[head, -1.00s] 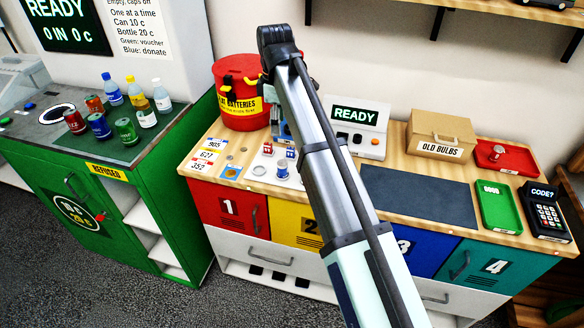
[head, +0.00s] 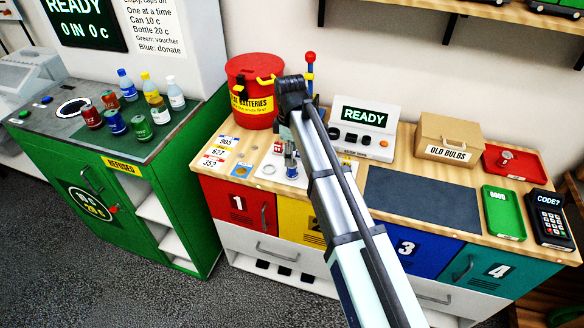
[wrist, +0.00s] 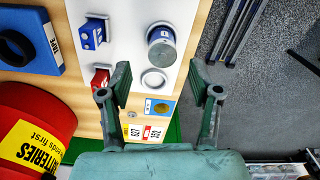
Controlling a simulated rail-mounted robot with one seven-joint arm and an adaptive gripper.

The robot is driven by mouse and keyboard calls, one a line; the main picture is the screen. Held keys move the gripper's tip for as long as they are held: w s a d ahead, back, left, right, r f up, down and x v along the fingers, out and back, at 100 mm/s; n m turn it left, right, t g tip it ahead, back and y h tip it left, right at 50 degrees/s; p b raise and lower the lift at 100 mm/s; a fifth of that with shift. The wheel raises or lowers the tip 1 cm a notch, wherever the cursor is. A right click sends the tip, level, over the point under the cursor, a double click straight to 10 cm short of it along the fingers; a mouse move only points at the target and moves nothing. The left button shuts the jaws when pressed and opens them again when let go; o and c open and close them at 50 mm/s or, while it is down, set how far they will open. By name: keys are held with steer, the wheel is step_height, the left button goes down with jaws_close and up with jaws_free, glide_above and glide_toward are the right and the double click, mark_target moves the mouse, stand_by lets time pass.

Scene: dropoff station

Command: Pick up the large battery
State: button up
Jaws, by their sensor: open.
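The large battery (wrist: 162,50) is a silver cylinder with a dark blue side. It stands upright on a white board (wrist: 127,60), near the top centre of the wrist view. In the head view the battery (head: 291,172) shows just below my gripper (head: 288,138), partly hidden by it. In the wrist view my gripper (wrist: 161,88) is open and empty. Its fingers are spread on either side of an empty ring (wrist: 153,81), with the battery beyond the tips. I cannot tell its exact height above the board.
A small blue battery (wrist: 91,34) and a red one (wrist: 101,78) stand on the same board. The red batteries bucket (head: 251,105) is behind left, the READY console (head: 364,117) behind right. A dark mat (head: 420,197) is clear. Number cards (head: 216,157) lie at left.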

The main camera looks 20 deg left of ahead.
mark_target(292, 169)
steer(key=shift+s+d+f+p, duration=0.15)
steer(key=shift+f+p, duration=0.4)
steer(key=shift+f, duration=0.45)
steer(key=shift+d+f+p, duration=0.15)
steer(key=shift+f+p, duration=0.35)
steer(key=shift+f, duration=1.1)
jaws_close()
